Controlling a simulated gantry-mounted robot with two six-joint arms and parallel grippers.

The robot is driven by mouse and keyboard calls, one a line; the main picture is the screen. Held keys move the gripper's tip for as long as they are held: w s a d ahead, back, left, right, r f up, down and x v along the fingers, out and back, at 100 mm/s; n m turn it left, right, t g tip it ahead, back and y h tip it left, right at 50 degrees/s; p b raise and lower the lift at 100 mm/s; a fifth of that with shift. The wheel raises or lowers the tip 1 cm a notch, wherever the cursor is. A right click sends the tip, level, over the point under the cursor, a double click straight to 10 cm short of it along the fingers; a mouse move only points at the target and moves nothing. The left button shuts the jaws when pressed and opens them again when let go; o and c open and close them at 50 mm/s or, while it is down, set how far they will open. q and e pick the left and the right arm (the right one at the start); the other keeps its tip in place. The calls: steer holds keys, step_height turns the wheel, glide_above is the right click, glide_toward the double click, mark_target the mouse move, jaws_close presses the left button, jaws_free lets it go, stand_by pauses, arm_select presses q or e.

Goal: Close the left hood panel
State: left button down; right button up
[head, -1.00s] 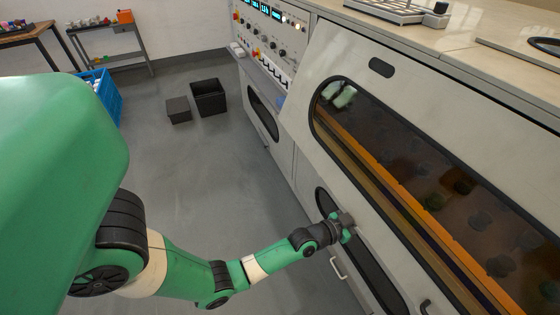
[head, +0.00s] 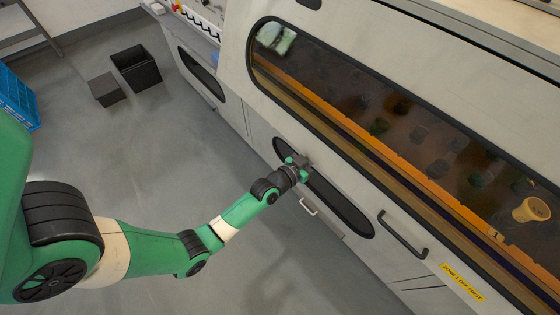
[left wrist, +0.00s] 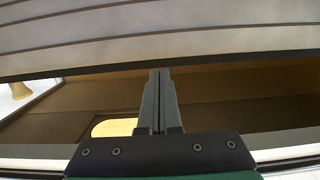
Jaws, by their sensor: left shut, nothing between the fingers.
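The grey hood panel (head: 235,60) with a long dark window slopes along the machine front in the head view. A black handle (head: 403,235) is on its lower right part. I cannot tell how far the panel stands open. My left gripper (head: 307,163) is at the machine front below the window, over the upper end of a dark oval slot, left of the handle. In the left wrist view its fingers (left wrist: 160,100) are shut together with nothing between them. A pale slatted surface (left wrist: 160,32) crosses above the fingertips; contact is unclear. My right gripper is not in view.
A yellow cup-shaped thing (head: 530,209) shows at the window's right end. A yellow label (head: 462,282) is on the panel. A small pale handle (head: 308,206) sits below the gripper. Two dark boxes (head: 136,68) stand on the floor.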

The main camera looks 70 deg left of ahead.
arm_select(q)
steer(key=s+d+f+b, duration=0.1)
steer(key=s+d, duration=0.1)
steer(key=s, duration=0.3)
steer(key=s+d+f+b, duration=0.1)
steer(key=s+d, duration=0.1)
steer(key=s, duration=0.4)
steer(key=shift+s+f+b, duration=0.2)
steer(key=shift+f+b, duration=0.1)
steer(key=shift+f, duration=0.05)
